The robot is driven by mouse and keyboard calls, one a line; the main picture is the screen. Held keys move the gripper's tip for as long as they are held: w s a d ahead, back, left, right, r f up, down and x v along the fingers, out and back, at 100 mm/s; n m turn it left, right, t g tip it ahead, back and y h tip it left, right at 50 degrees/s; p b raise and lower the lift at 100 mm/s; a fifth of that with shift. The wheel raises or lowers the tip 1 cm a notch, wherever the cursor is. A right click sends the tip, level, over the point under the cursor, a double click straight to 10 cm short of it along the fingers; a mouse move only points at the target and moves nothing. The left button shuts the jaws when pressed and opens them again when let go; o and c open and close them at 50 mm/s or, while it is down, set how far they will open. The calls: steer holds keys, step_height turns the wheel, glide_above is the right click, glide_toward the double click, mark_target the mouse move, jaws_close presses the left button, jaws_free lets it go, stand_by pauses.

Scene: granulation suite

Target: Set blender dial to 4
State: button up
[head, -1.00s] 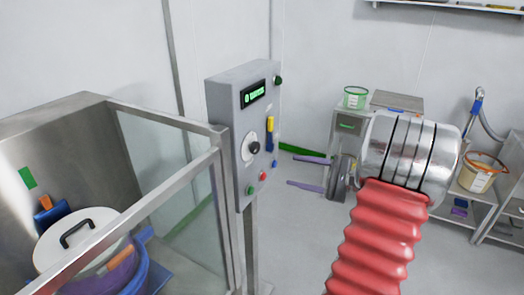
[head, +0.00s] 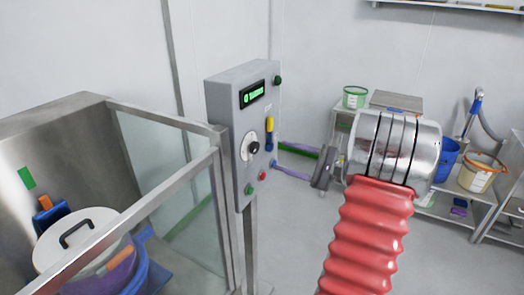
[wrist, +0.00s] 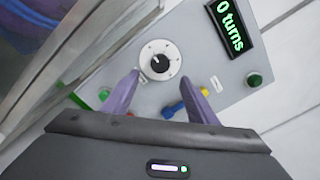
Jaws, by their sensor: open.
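The blender dial is a black knob (head: 254,148) on a round white plate (head: 247,153), on the front of a grey control box (head: 226,107). In the wrist view the knob (wrist: 160,63) sits between and just beyond my gripper's two purple fingertips (wrist: 162,76). The fingers are apart with nothing between them. In the head view my gripper (head: 276,156) reaches toward the box from the right, beside the dial. The white pointer mark on the knob is small. The plate's numbers are unreadable. The green display (wrist: 229,27) reads "0 turns".
The box also carries a red button (head: 263,175), a green button (head: 249,189), an upper green knob (head: 278,80) and a yellow-and-blue part (head: 269,125). A glass-sided enclosure (head: 165,150) with a lidded pot stands left. Shelves with buckets are at right.

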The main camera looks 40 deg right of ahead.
mark_target(257, 149)
steer(key=x, duration=0.9)
steer(key=shift+f, duration=0.1)
steer(key=shift+c, duration=0.3)
